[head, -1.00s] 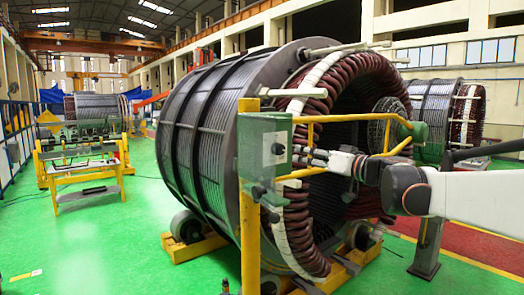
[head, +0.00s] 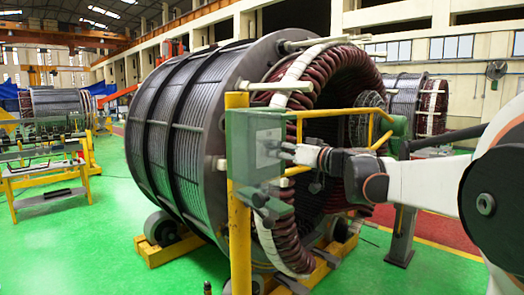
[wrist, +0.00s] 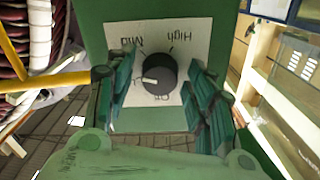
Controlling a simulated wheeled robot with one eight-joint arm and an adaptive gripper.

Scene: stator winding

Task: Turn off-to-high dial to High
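The black dial (wrist: 159,74) sits on a white label plate on a green box. The dial's white pointer faces left, slightly down, away from "High". My gripper (wrist: 162,92) is open, its fingers on either side of the dial with gaps visible; contact cannot be told. In the head view my gripper (head: 284,152) is in front of the green box (head: 243,165), and the dial is too small to make out.
A yellow post (head: 238,200) and yellow rail (head: 380,137) frame the box. The large stator (head: 190,120) stands behind it on yellow supports. A yellow bench (head: 45,172) is at the left. Green floor (head: 100,240) is clear at front left.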

